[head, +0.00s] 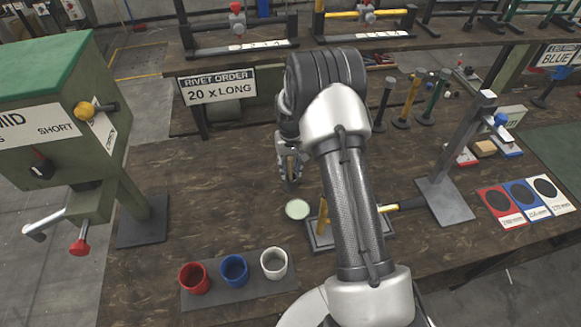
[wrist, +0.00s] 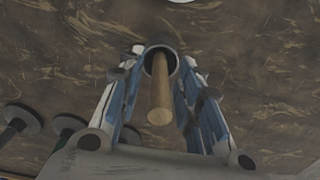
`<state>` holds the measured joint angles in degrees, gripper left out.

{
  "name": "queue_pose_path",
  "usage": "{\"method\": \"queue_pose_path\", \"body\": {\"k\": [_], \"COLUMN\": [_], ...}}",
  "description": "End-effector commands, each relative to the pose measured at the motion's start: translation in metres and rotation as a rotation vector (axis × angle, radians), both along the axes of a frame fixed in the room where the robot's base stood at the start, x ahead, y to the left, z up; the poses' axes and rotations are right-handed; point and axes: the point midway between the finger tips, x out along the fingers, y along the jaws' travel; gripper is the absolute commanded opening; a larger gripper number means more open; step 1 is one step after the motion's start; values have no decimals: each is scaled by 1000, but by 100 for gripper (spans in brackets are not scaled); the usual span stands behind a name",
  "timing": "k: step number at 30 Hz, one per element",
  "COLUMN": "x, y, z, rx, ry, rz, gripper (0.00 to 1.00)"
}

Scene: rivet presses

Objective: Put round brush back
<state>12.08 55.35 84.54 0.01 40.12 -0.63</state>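My gripper (head: 290,178) hangs pointing down over the workbench, left of my arm in the head view. In the wrist view its two fingers (wrist: 160,62) stand on either side of a wooden handle (wrist: 160,100). The handle's end points towards the wrist camera. Its far end meets a dark round part with a pale rim (wrist: 161,54), right between the fingertips. I cannot tell whether the fingertips touch this part. This looks like the round brush, but its bristles are hidden. Whether it rests on the bench is unclear.
A pale green disc (head: 298,209) lies in front of my gripper. Red (head: 195,278), blue (head: 235,271) and white (head: 274,264) cups stand on a dark tray. A green-topped machine (head: 45,95) is at left.

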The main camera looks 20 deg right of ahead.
Motion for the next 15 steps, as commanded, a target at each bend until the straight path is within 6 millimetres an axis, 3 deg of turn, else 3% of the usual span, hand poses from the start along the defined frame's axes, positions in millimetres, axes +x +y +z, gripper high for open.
{"method": "queue_pose_path", "body": {"k": [5, 15], "x": [1, 1], "y": [0, 0], "z": [22, 95], "rx": [-1, -1], "ry": [-4, -4], "rz": [0, 0], "gripper": [32, 32]}}
